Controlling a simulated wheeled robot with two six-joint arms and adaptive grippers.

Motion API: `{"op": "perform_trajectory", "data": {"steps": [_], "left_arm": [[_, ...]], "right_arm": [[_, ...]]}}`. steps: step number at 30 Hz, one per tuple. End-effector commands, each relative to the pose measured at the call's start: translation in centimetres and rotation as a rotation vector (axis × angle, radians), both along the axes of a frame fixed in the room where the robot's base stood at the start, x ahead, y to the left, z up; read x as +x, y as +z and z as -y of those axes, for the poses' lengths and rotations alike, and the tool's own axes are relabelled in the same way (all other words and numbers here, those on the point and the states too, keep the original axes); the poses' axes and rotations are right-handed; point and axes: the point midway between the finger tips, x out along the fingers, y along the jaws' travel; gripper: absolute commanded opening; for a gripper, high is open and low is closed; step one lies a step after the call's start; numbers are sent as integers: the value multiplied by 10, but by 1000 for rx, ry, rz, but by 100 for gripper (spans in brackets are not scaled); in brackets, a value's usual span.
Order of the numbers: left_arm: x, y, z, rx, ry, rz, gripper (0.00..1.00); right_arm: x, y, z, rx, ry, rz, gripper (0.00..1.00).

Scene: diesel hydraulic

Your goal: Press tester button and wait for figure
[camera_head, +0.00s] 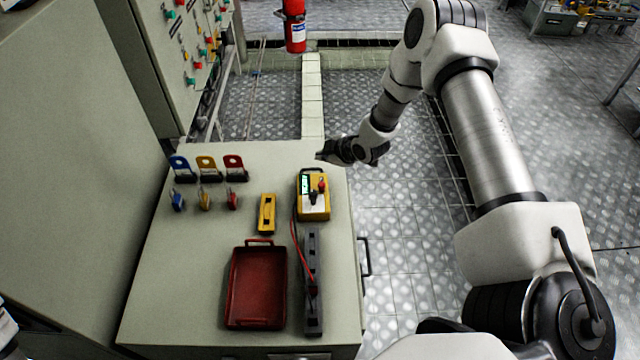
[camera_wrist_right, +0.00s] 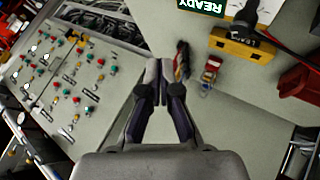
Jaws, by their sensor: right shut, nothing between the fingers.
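The tester (camera_head: 313,196) is a yellow box with a grey face, a small lit screen, a red button (camera_head: 322,186) and a black knob or plug. It sits at the right side of the cabinet top. My right gripper (camera_head: 320,155) is shut and empty, above the far edge of the cabinet top, beyond the tester and apart from it. In the right wrist view its fingers (camera_wrist_right: 158,82) are together. There the tester's screen (camera_wrist_right: 203,6) reads READY upside down at the top edge; the button does not show clearly. My left gripper is out of view.
The cabinet top also bears a red tray (camera_head: 231,290), a yellow block (camera_head: 267,214), a dark grey bar (camera_head: 313,260) with a red cable, and coloured hasps (camera_head: 207,166) with padlocks. A control panel (camera_head: 165,75) stands at the left. The floor right of the cabinet is clear.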

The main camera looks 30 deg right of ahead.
Motion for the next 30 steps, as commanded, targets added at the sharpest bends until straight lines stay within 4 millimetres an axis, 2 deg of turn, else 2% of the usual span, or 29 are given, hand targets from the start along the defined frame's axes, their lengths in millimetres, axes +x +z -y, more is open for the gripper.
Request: {"op": "perform_trajectory", "data": {"steps": [8,18,24,30], "left_arm": [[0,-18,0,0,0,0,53],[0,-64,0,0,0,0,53],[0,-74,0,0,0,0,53],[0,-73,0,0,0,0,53]], "right_arm": [[-1,-21,0,0,1,-2,0],[-1,-72,0,-1,1,-2,0],[0,-88,0,0,1,-1,0],[0,-89,0,0,1,-1,0]]}}
